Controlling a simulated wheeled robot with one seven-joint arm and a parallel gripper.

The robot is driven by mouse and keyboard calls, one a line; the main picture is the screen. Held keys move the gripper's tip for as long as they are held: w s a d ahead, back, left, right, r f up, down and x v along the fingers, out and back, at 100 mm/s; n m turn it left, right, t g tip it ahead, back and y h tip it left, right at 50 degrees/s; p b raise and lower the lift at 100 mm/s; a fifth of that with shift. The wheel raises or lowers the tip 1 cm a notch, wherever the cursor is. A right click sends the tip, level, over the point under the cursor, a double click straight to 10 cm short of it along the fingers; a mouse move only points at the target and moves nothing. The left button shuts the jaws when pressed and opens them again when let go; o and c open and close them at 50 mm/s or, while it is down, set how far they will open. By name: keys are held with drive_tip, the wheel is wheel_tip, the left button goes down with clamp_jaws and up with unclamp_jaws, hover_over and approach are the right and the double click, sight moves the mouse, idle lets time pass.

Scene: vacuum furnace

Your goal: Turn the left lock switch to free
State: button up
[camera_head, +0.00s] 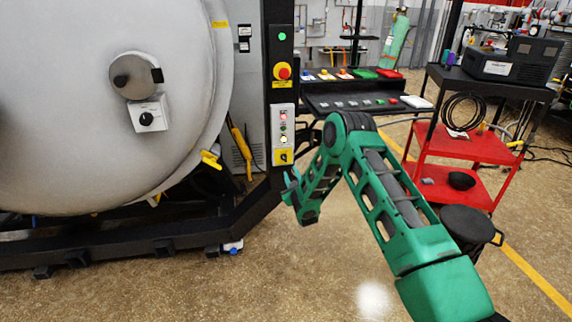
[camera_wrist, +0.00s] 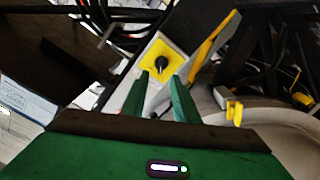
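A black rotary switch on a yellow plate (camera_head: 284,157) sits at the bottom of the panel on the dark column. The same switch shows in the wrist view (camera_wrist: 162,63), just beyond and between my fingertips. My gripper (camera_wrist: 157,82) is open, with nothing between its two green fingers. In the head view my gripper (camera_head: 291,182) is just below the switch; whether it touches is not clear. Another black knob on a white box (camera_head: 147,118) is on the round furnace door. No label tells which is the left lock switch.
The large furnace door (camera_head: 60,100) fills the left. A red emergency button (camera_head: 283,73) and small lights are above the yellow plate. A yellow handle (camera_head: 210,159) juts from the door's edge. A red cart (camera_head: 455,150) stands right.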

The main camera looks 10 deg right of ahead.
sight(285, 159)
drive_tip(key=w, duration=1)
drive_tip(key=shift+w+a, duration=0.15)
drive_tip(key=shift+a, duration=0.05)
